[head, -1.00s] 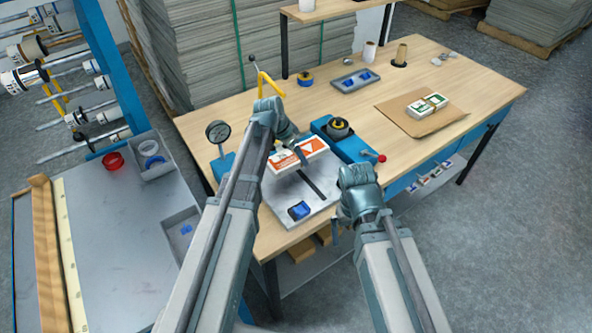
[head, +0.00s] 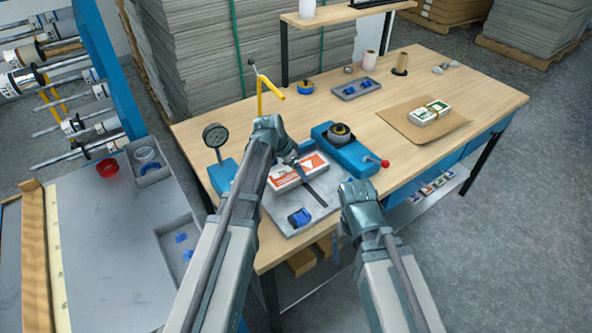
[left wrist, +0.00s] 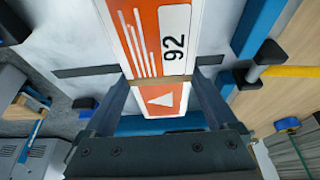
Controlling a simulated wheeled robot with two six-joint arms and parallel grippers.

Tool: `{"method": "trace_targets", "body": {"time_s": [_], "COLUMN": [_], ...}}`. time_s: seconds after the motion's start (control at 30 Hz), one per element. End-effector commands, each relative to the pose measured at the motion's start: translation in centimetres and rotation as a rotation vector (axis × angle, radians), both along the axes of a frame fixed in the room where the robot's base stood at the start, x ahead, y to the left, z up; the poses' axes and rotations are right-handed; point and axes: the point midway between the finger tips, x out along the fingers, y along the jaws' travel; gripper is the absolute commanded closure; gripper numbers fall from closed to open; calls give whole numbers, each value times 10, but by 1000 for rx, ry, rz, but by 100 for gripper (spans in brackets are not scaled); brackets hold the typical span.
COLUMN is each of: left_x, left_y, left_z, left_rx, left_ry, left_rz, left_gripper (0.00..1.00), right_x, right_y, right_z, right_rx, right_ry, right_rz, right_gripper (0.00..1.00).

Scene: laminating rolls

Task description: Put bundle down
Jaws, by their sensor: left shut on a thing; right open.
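The bundle (head: 289,178), orange and white with a brown band around it, is at the back of the grey plate (head: 297,222) of the blue bench machine. My left gripper (head: 296,168) is shut on it. In the left wrist view the fingers (left wrist: 163,92) hold the bundle (left wrist: 150,30) at its two sides near the band, with "92" readable on its face. I cannot tell whether its underside touches the plate. My right gripper (head: 338,243) is open and empty, off the front right edge of the plate.
A green and white bundle (head: 428,113) lies on a brown sheet (head: 405,130) at the right of the wooden table (head: 222,122). A blue block (head: 299,217) sits on the plate's front.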

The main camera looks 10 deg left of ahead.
Motion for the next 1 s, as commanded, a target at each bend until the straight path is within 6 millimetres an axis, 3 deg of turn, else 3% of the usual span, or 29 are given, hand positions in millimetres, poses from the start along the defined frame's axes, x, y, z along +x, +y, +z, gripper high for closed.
{"method": "trace_targets", "body": {"time_s": [0.03, 0.07, 0.1, 0.57, 1.0], "left_x": [0, 0, 0, -1, -18], "left_y": [0, 0, 0, 1, 17], "left_z": [-3, -2, -2, 7, 66], "left_rx": [-1, 0, 0, 0, 0], "left_ry": [-1, 0, 0, 0, 0], "left_rz": [0, 0, 0, 0, 1], "left_gripper": [86, 4, 0, 0, 0], "right_x": [0, 0, 0, 0, 0], "right_y": [0, 0, 0, 0, 0], "right_z": [-3, -2, -2, 7, 66], "right_rx": [0, 0, 0, 0, 0], "right_ry": [0, 0, 0, 0, 0], "right_rz": [0, 0, 0, 0, 0], "right_gripper": [0, 0, 0, 0, 0]}}
